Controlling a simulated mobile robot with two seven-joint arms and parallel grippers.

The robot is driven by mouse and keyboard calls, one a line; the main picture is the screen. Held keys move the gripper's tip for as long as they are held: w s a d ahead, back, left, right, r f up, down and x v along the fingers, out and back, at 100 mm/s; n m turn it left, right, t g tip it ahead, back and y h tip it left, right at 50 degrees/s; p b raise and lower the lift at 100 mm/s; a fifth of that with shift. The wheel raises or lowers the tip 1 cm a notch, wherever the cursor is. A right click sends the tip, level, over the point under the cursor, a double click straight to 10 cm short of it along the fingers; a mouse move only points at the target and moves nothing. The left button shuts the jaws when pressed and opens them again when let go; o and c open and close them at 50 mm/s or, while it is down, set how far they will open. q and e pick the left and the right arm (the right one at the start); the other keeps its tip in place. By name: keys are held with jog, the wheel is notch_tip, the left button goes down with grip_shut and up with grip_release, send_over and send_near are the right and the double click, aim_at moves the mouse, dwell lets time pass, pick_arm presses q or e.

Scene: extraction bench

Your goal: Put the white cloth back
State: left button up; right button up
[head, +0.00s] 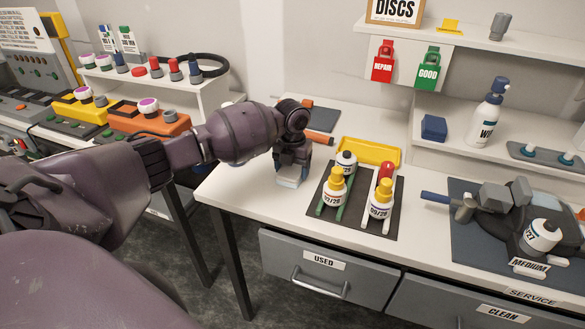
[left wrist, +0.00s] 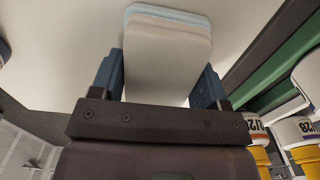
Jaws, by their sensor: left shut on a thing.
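The white cloth (head: 288,182) is a small folded pad at the left part of the white bench (head: 240,185). My left gripper (head: 292,165) points down and is shut on it. In the left wrist view the cloth (left wrist: 168,55) sits between the two blue fingers of the left gripper (left wrist: 160,80), with a pale blue layer at its far edge. I cannot tell whether the cloth touches the bench top. My right gripper is in neither view.
A dark mat (head: 372,222) with yellow-capped bottles lies right of the cloth, with a yellow tray (head: 368,151) behind. Closed drawers labelled USED (head: 318,275) and CLEAN (head: 470,308) are below. A blue block (head: 433,128) and a spray bottle (head: 487,115) stand on the shelf.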

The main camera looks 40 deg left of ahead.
pick_arm(q)
jog(key=o, duration=0.8)
jog(key=shift+f, duration=0.1)
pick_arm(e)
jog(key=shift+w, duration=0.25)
pick_arm(q)
notch_tip(320, 180, up, 12)
jog(key=shift+r+p, duration=0.2)
jog(key=shift+p, duration=0.1)
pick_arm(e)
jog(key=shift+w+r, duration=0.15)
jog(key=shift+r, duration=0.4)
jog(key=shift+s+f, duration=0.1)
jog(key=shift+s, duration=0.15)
